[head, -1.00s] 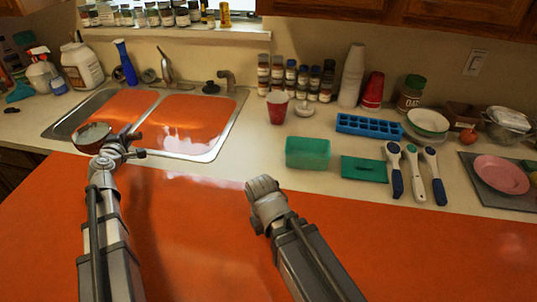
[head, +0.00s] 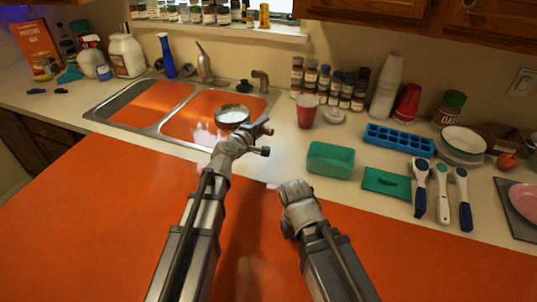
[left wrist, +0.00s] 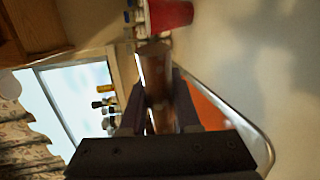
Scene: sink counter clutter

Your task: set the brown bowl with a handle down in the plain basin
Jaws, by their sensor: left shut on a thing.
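The brown bowl with a handle (head: 232,108) has a pale inside and shows over the right basin of the double sink (head: 192,143). My left gripper (head: 248,128) is at the bowl's near right side and shut on it. The left wrist view shows a brown piece of the bowl (left wrist: 157,90) between the fingers. The left basin (head: 150,103) and the right basin (head: 185,125) both look orange; I cannot tell which one is the plain basin. Whether the bowl touches the basin is unclear. My right gripper (head: 294,190) is low over the orange front surface, its fingers not clear.
A red cup (head: 307,112) stands right of the sink. A green tub (head: 330,160) and a green lid (head: 386,183) lie on the counter further right. Faucets (head: 261,82) and a blue bottle (head: 167,57) stand behind the sink.

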